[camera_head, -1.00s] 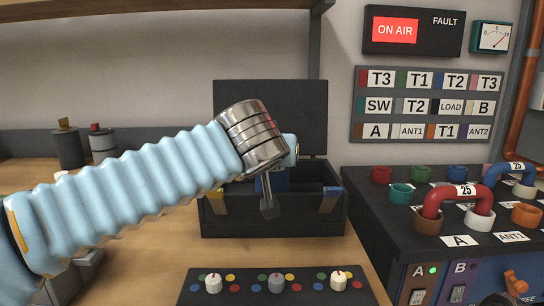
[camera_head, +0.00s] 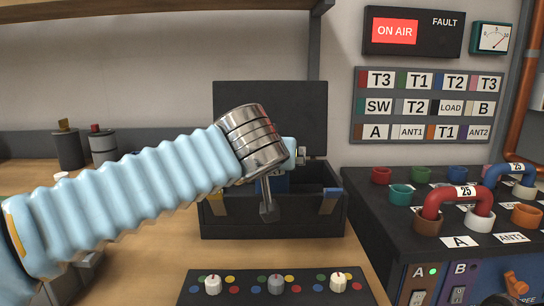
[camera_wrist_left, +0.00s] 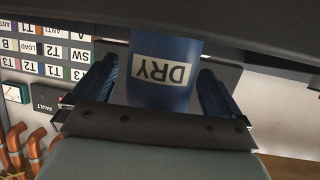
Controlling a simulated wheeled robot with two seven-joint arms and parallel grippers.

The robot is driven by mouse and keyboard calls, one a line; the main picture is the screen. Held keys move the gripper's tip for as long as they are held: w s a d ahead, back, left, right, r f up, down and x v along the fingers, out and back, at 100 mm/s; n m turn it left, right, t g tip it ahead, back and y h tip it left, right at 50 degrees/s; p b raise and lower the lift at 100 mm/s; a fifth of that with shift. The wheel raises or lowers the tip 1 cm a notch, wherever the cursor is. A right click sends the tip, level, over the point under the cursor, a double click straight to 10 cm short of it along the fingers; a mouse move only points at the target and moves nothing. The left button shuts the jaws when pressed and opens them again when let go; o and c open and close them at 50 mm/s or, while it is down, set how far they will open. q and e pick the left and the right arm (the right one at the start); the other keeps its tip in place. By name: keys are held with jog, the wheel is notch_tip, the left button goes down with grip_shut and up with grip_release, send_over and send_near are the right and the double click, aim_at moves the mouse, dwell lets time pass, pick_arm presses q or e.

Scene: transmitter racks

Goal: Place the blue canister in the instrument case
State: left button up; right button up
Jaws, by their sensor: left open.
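The blue canister (camera_wrist_left: 160,65) with a white DRY label stands between the two fingers of my left gripper (camera_wrist_left: 155,92) in the left wrist view. The fingers are apart, with gaps showing beside the canister. In the head view the canister (camera_head: 275,181) is a blue patch mostly hidden behind my left gripper (camera_head: 268,210), within the opening of the instrument case. The black instrument case (camera_head: 272,224) stands on the bench with its lid (camera_head: 270,105) raised. Whether the canister rests on the case floor is hidden. My right gripper is out of view.
A knob panel (camera_head: 245,292) lies in front of the case. A black patch unit (camera_head: 385,235) with coloured sockets and a red cable loop (camera_head: 440,198) stands right of the case. Two small canisters (camera_head: 68,148) stand at the back left.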

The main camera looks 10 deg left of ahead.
pick_arm(q)
jog(key=b+v, duration=0.1)
jog(key=v, duration=1.1)
jog(key=shift+d+f, duration=0.1)
